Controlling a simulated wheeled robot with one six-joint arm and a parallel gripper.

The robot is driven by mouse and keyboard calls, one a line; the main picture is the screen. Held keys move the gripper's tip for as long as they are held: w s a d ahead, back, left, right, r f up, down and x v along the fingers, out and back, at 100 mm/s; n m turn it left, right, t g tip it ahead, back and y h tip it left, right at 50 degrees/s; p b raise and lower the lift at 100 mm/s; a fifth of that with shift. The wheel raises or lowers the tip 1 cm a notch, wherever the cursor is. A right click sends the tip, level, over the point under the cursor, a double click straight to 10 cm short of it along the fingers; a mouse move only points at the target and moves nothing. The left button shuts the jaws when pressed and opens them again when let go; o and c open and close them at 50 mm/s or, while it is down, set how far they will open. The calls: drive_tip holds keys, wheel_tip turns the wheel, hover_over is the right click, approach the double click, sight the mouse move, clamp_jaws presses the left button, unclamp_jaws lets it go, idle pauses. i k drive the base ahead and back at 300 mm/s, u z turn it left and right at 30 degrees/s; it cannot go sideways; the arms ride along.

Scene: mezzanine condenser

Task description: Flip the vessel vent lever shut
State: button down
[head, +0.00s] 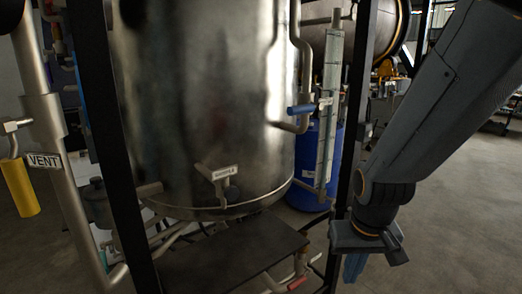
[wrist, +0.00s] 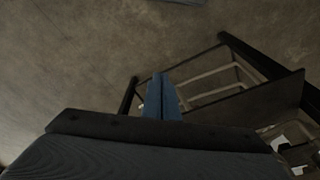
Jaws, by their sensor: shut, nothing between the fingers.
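A grey pipe with a VENT label (head: 44,160) runs down the left side of the head view. A yellow lever handle (head: 19,187) hangs downward from a small fitting left of that label. The large shiny metal vessel (head: 205,100) fills the middle. My gripper (head: 355,267) is at the lower right of the head view, pointing down, far from the yellow handle. Its blue fingers (wrist: 162,97) are together and empty in the wrist view. The vent lever does not show in the wrist view.
A black frame post (head: 110,130) stands between the vent pipe and the vessel. A dark step plate (head: 235,255) lies below the vessel. A blue-handled valve (head: 302,108), a blue drum (head: 318,160) and a red handle (head: 297,283) are at the right. Open floor (head: 455,215) lies farther right.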

sight(13, 167)
drive_tip(key=u, duration=3.65)
drive_tip(key=k, duration=0.65)
drive_tip(key=z, duration=1.2)
